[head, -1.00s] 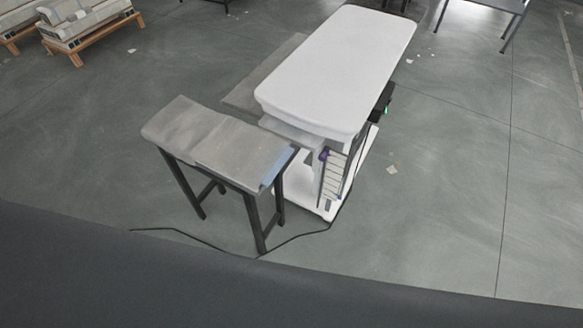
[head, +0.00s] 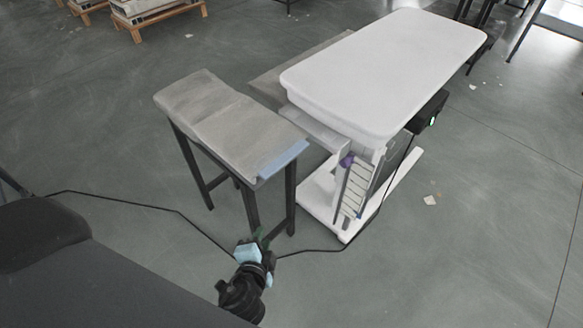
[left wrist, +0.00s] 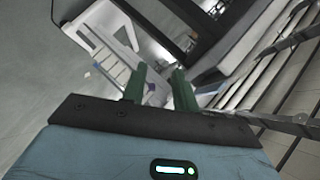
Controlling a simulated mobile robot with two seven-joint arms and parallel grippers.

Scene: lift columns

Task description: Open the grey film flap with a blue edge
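The grey film flap (head: 222,118) lies over the top of a narrow dark-legged stand, slightly wrinkled. Its light blue edge (head: 283,158) is at the near right end of the stand. My left gripper (head: 262,236) is low in the head view, in front of and below the blue edge in the picture, apart from it. In the left wrist view its two green fingers (left wrist: 160,86) stand apart with nothing held between them. I cannot make out the flap in the left wrist view. My right gripper is not in view.
A white-topped lift column unit (head: 385,75) stands right beside the stand, on a white base (head: 325,205). A black cable (head: 310,250) runs over the floor near the stand's legs. Pallets (head: 160,18) are at the back left. The floor at right is mostly clear.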

